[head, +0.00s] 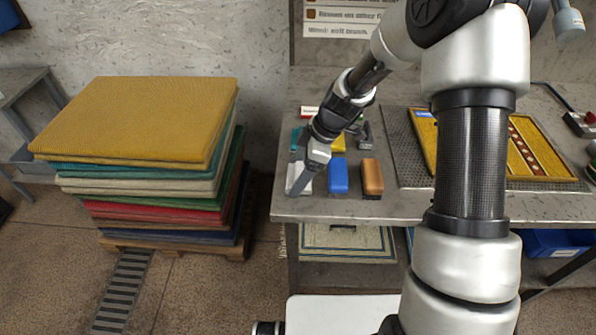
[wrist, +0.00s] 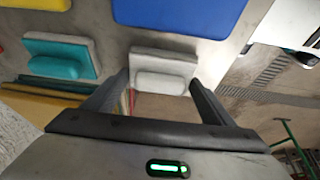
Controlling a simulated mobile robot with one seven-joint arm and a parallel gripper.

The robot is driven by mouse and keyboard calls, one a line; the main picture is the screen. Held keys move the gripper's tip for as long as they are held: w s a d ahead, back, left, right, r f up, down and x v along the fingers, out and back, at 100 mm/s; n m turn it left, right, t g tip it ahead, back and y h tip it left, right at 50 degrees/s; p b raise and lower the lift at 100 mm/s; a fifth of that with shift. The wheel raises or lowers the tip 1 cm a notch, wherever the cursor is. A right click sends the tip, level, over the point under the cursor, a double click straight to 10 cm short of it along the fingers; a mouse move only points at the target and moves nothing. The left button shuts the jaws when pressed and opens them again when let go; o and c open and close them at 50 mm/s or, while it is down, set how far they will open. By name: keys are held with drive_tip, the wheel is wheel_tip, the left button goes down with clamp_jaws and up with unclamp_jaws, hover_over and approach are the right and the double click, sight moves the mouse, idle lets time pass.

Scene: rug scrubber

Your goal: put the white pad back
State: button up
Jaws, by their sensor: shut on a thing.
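The white pad (head: 306,187) is at the front left corner of the grey bench, partly hidden by my gripper (head: 300,180) in the head view. In the wrist view the white pad (wrist: 165,72), a pale block with a raised grip, sits between my two fingertips (wrist: 159,82). My gripper is shut on it. I cannot tell whether the pad touches the bench top or is slightly above it. A blue pad (head: 338,176) is just right of it, with an orange-brown block (head: 372,178) beyond. A teal pad (wrist: 66,60) shows left of it in the wrist view.
A yellow pad (head: 338,143) lies behind the blue one. A patterned rug (head: 521,150) lies on a dark perforated mat (head: 402,155) at the right. The bench's left edge is close to my gripper. A tall stack of folded rugs (head: 140,125) stands on a pallet at left.

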drive_tip(key=shift+f, duration=0.2)
drive_tip(key=o, duration=1)
drive_tip(key=shift+r, duration=0.1)
